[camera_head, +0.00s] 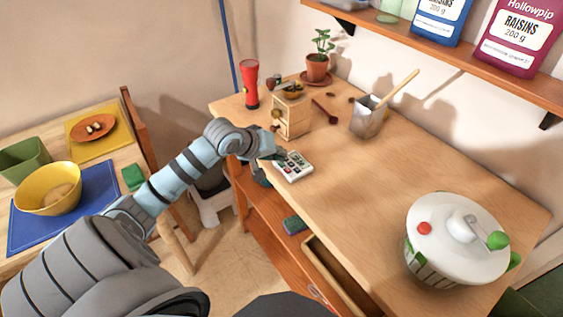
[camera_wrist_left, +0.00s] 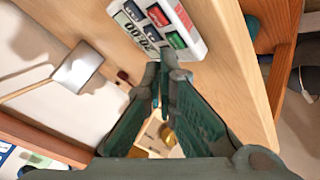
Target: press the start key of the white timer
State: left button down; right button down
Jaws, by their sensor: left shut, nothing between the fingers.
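The white timer (camera_head: 294,166) lies on the wooden worktop near its left edge. In the left wrist view the timer (camera_wrist_left: 187,45) shows a display (camera_wrist_left: 140,35) with dark digits and several coloured keys, among them a red one (camera_wrist_left: 158,16) and a green one (camera_wrist_left: 176,40). Which key is start is not readable. My right gripper is out of view.
A small wooden drawer box (camera_head: 292,117) stands just behind the timer. A white spinner (camera_head: 455,235) stands at the right. The worktop's middle is clear.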

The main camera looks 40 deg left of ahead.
pick_arm(q)
jog(key=shift+f, duration=0.4)
dwell(0.7)
jog(key=shift+r+p, duration=0.8)
jog(key=shift+p, duration=0.6)
notch_tip(320, 180, up, 5)
jog(key=p, duration=0.6)
jog(key=shift+f, duration=0.1)
